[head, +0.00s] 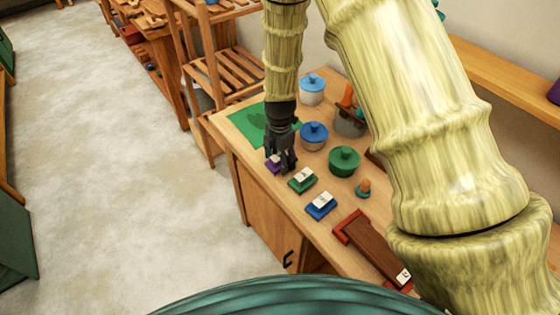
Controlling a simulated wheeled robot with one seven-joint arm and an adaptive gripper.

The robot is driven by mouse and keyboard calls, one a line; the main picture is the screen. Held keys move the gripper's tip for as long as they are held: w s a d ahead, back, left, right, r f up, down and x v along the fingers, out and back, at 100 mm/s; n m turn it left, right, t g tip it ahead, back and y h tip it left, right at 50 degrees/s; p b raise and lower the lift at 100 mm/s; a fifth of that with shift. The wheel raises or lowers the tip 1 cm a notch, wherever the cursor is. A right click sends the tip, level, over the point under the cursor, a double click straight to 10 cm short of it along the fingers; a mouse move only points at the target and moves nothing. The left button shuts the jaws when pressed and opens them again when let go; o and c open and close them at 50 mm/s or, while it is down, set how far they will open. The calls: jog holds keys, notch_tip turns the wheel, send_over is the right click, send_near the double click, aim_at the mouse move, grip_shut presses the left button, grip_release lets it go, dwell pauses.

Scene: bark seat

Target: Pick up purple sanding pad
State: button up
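The purple sanding pad (272,163) lies on the wooden table near its left edge, beside a green mat. My gripper (281,168) points down right over it, and its dark fingers hide much of the pad. I cannot tell whether the fingers touch the pad or are closed on it. A green pad (302,179) with a white top and a blue pad (321,205) with a white top lie in a row nearer to me.
Lidded pots, one green (344,161), one blue-lidded (314,135) and one light blue (312,89), stand right of my gripper. A red-ended wooden tray (373,247) lies nearer. A slatted wooden shelf (222,75) stands behind the table. The floor at left is clear.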

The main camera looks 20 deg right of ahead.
aim_at(279, 153)
jog(key=c, duration=0.8)
jog(key=shift+r, duration=0.1)
jog(key=shift+r+b, duration=0.65)
jog(key=shift+r, duration=0.2)
jog(key=shift+s+a+r+b, duration=0.25)
jog(key=shift+s+r+b, duration=0.1)
jog(key=shift+r+b, duration=0.3)
jog(key=s+a+b, duration=0.1)
jog(key=s+a, duration=0.1)
jog(key=s, duration=0.2)
jog(key=s+a+r+b, duration=0.1)
jog(key=s+a, duration=0.1)
jog(key=s, duration=0.3)
jog(key=s+a+b, duration=0.2)
jog(key=s+a, duration=0.1)
jog(key=s, duration=0.1)
jog(key=shift+s+a+r, duration=0.1)
jog(key=shift+s+r, duration=0.1)
jog(key=shift+r, duration=0.2)
